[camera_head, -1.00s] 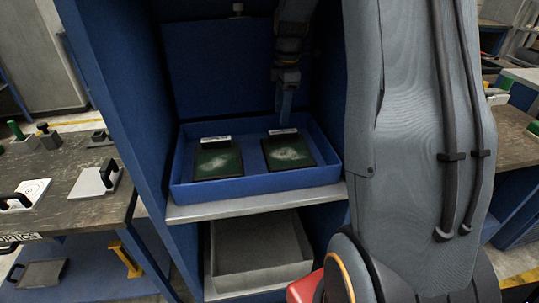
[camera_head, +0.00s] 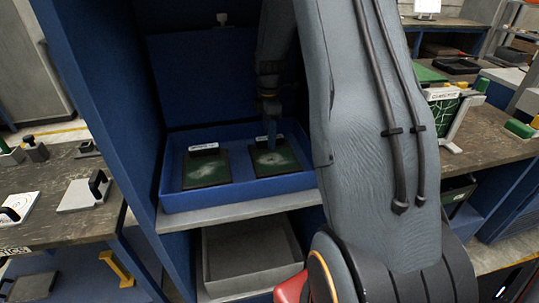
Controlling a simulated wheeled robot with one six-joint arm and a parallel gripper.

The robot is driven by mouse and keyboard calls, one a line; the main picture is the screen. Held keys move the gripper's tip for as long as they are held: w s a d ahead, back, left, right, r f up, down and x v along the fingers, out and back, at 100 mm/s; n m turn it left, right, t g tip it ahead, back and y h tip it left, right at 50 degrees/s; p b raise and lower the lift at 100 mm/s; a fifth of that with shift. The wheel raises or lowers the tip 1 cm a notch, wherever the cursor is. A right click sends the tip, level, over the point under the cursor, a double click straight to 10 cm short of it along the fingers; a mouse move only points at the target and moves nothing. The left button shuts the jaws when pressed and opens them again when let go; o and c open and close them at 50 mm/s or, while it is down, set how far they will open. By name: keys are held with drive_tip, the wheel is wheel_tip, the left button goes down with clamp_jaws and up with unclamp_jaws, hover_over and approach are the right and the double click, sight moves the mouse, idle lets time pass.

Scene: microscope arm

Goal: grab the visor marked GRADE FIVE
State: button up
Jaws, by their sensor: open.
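Two dark green visor-like plates lie side by side in a blue tray (camera_head: 240,195) on a cabinet shelf. The left plate (camera_head: 207,170) and the right plate (camera_head: 276,162) each have a white label strip at the back edge and a pale smudge in the middle. The label print is too small to read, so I cannot tell which is GRADE FIVE. My gripper (camera_head: 271,134) points down over the back of the right plate, in front of its label. It is open and holds nothing visible. Whether it touches the plate is unclear.
Blue cabinet walls stand close on both sides. A grey bin (camera_head: 250,255) sits on the shelf below. A workbench (camera_head: 50,195) with a white handled plate (camera_head: 84,193) is at left. Another bench with a green-patterned panel (camera_head: 446,112) is at right. My arm hides the cabinet's right side.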

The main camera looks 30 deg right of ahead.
clamp_jaws()
